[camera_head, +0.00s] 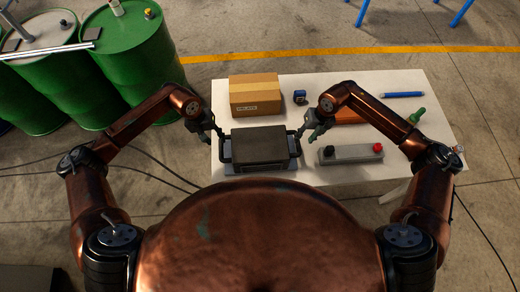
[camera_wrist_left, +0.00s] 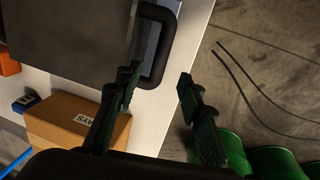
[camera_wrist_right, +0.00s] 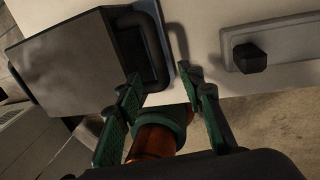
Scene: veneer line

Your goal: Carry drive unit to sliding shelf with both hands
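The drive unit (camera_head: 259,145) is a dark grey box with a black loop handle on its left and right sides. It stands level on the white table (camera_head: 435,130), near the front edge. My left gripper (camera_head: 213,128) is open at the left handle (camera_wrist_left: 172,45); in the left wrist view its fingers (camera_wrist_left: 160,76) lie on either side of the handle's end. My right gripper (camera_head: 311,132) is open at the right handle (camera_wrist_right: 155,50); its fingers (camera_wrist_right: 160,78) also lie either side of the handle's end. Contact cannot be told. I cannot make out a sliding shelf.
A cardboard box (camera_head: 255,93) and a blue tape measure (camera_head: 299,97) stand behind the drive unit. A grey control box (camera_head: 350,154) with black and red knobs lies right of it. Green drums (camera_head: 140,62) stand at left. Cables (camera_head: 150,146) cross the floor.

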